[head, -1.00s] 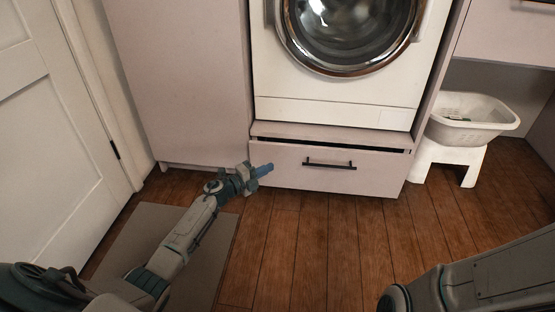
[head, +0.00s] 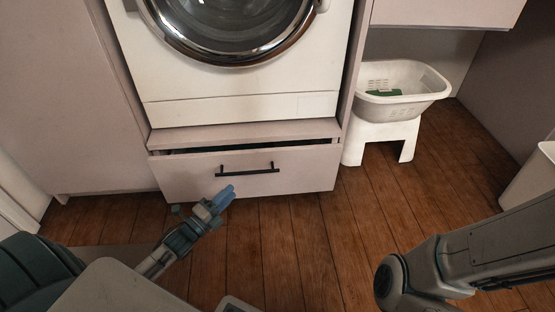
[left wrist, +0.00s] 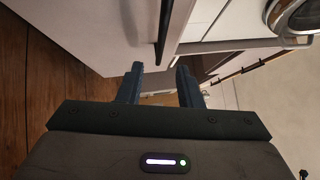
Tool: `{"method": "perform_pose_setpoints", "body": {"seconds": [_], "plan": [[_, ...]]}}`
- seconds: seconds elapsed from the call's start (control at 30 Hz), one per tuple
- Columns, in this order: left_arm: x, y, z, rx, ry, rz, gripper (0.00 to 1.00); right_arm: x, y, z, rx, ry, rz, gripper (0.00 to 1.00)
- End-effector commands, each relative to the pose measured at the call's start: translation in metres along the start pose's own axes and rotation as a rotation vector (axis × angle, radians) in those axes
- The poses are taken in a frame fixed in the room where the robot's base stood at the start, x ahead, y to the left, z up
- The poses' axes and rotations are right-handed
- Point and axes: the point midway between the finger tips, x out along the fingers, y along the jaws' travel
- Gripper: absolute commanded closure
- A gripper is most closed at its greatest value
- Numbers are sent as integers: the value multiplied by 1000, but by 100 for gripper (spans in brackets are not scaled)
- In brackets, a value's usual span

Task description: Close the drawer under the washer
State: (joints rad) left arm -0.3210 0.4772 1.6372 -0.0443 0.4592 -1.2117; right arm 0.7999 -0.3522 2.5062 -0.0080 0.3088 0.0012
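The drawer (head: 190,177) under the washer (head: 240,107) stands partly open, with a dark gap along its top edge. It has a black bar handle (head: 247,170). My left gripper (head: 229,191) is in front of the drawer's lower front, below the handle, with its blue fingers pointing toward it. In the left wrist view the two fingers (left wrist: 160,84) are apart with nothing between them, and the drawer handle (left wrist: 163,30) shows beyond them. I cannot tell whether the fingertips touch the drawer front. My right arm shows at the lower right; its gripper is out of view.
A white basket (head: 402,105) with something green inside sits on a white stool (head: 375,130) right of the drawer. A pale bin-like object (head: 533,178) is at the right edge. A tall cabinet panel (head: 70,90) stands left. The wooden floor (head: 290,245) before the drawer is clear.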

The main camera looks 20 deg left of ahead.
Motion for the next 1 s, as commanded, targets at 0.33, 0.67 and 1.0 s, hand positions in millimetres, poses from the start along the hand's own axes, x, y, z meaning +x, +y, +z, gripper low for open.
{"method": "perform_pose_setpoints", "body": {"seconds": [0.33,0.67,1.0], "plan": [[32,4,-2,3,-8,-2,68,-21,7,-14,5,-2,15,76],[86,0,-1,2,-9,1,68,-34,11,-19,5,-6,14,76],[103,0,0,2,-8,3,68,-34,10,-19,5,-5,10,76]]}}
